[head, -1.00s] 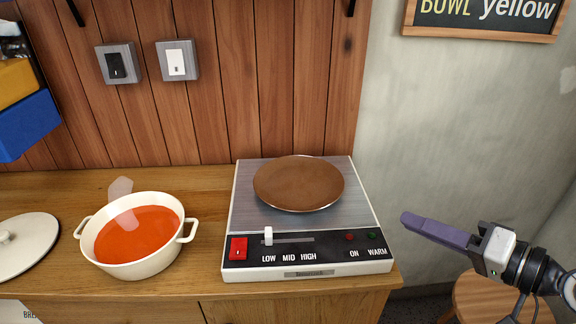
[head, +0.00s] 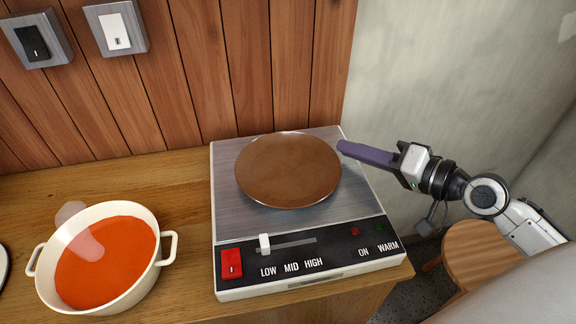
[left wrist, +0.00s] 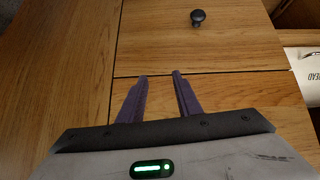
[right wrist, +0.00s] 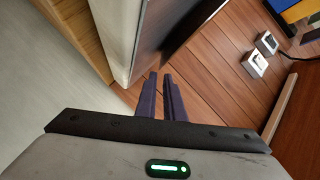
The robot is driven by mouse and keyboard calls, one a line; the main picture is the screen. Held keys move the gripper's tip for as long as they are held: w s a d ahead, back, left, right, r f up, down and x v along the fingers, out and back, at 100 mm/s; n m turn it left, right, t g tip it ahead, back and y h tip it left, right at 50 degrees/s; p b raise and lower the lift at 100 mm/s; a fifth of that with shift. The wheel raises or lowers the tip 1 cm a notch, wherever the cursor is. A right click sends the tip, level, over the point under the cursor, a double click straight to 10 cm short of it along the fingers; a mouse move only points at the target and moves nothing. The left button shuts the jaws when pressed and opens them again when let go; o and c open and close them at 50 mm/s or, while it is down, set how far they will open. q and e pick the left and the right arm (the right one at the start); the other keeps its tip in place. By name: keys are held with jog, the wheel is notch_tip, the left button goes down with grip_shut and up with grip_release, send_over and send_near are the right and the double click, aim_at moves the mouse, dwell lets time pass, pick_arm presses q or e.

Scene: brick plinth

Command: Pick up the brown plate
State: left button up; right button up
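The brown plate (head: 288,172) lies flat on the metal top of the white hot plate (head: 225,262). My right gripper (head: 340,147) comes in from the right, its purple fingertips close to the plate's upper right rim. In the right wrist view my right gripper (right wrist: 160,73) has a narrow gap between its fingers and nothing held. A dark shape ahead of it there may be the plate, but I cannot tell. My left gripper (left wrist: 160,74) is open and empty in front of wooden cabinet fronts, and is outside the head view.
A white pot (head: 125,295) of orange soup stands left of the hot plate on the wooden counter (head: 180,195). A plank wall (head: 245,75) with two switches is behind. A wooden stool (head: 475,252) stands at lower right. The cabinet has a dark knob (left wrist: 197,17).

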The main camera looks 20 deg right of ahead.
jog(key=p+x, duration=0.1)
jog(key=x, duration=0.3)
jog(key=shift+w+a+r, duration=0.1)
jog(key=shift+a, duration=0.05)
jog(key=shift+w+a+f, duration=0.15)
jog(key=shift+w+f, duration=0.05)
jog(key=shift+w, duration=0.05)
grip_shut()
jog(key=shift+r, duration=0.2)
dwell(1.1)
